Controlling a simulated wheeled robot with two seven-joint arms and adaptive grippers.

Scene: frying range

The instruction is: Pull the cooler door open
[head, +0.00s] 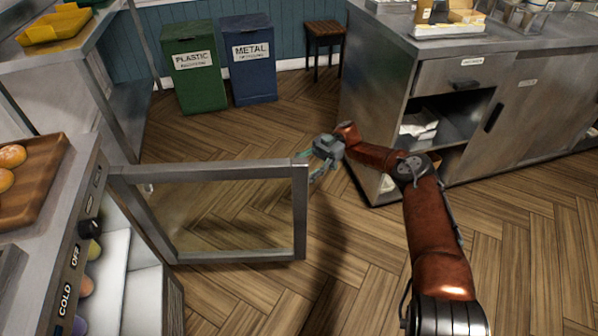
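The cooler door (302,215), a glass pane in a grey metal frame, stands swung wide open from the cooler (88,225) at the lower left. Its free edge points right, into the room. My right gripper (312,166) is at the upper corner of that free edge, very close to the frame. Its fingers are small and partly overlap the door's edge, so I cannot tell whether they touch it or how far apart they are. My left gripper is out of view.
Inside the cooler, a white bin (142,300) and several round items show. A wooden tray (38,200) with buns sits on top. Green (195,80) and blue (250,75) recycling bins stand at the back. A steel counter (385,100) stands right; wooden floor between is clear.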

